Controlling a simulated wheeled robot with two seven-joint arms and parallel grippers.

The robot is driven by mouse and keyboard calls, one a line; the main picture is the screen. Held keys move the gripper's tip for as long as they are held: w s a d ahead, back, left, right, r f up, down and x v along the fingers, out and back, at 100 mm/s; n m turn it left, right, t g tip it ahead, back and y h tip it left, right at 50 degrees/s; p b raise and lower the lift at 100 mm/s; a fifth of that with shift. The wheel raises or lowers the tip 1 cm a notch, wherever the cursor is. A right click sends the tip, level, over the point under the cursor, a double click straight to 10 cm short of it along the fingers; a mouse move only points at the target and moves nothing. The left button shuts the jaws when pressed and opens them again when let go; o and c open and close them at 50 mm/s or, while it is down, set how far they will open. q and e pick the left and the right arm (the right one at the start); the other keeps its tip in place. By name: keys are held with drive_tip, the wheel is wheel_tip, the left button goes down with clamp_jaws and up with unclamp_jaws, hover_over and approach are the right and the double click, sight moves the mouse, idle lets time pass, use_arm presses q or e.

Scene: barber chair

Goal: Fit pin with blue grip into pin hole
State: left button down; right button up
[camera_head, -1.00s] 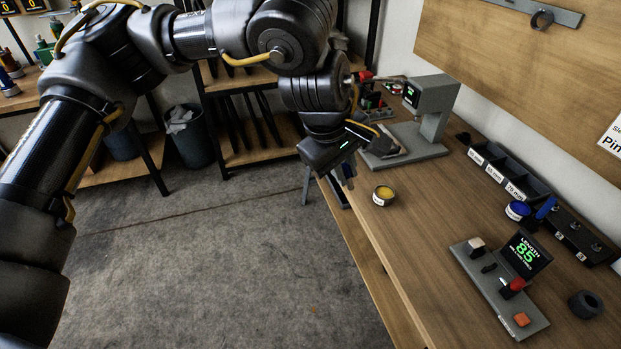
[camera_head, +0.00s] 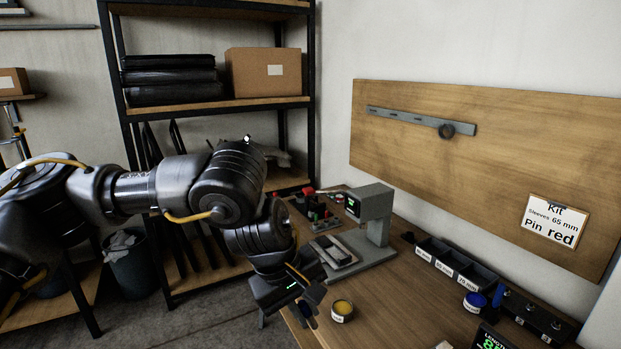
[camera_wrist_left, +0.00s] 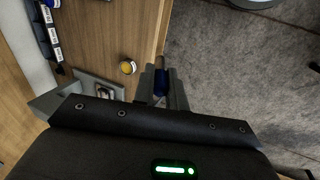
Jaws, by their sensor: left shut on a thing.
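My left gripper (camera_head: 313,305) hangs over the bench's front edge, just left of the yellow tin. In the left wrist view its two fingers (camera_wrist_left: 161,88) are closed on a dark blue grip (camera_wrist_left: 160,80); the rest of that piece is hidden. Another blue upright piece (camera_head: 498,296) stands at the black block (camera_head: 532,316) at the right, which has several small fittings on top. I cannot tell which opening is the pin hole. My right gripper is not in view.
A yellow tin (camera_head: 342,311) and a blue tin (camera_head: 475,303) stand on the bench. Behind are a grey press (camera_head: 375,215), a labelled sleeve tray (camera_head: 450,262) and a red-topped rack (camera_head: 312,212). A wall card (camera_head: 550,221) reads "Sleeves 65 mm, Pin red". The bench middle is clear.

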use_arm(q)
drive_tip(key=s+a+m, duration=0.1)
drive_tip(key=a, duration=2)
drive_tip(key=shift+s+a+f+m+g, duration=0.15)
drive_tip(key=shift+s+f+m+g, duration=0.15)
drive_tip(key=shift+s+m, duration=0.1)
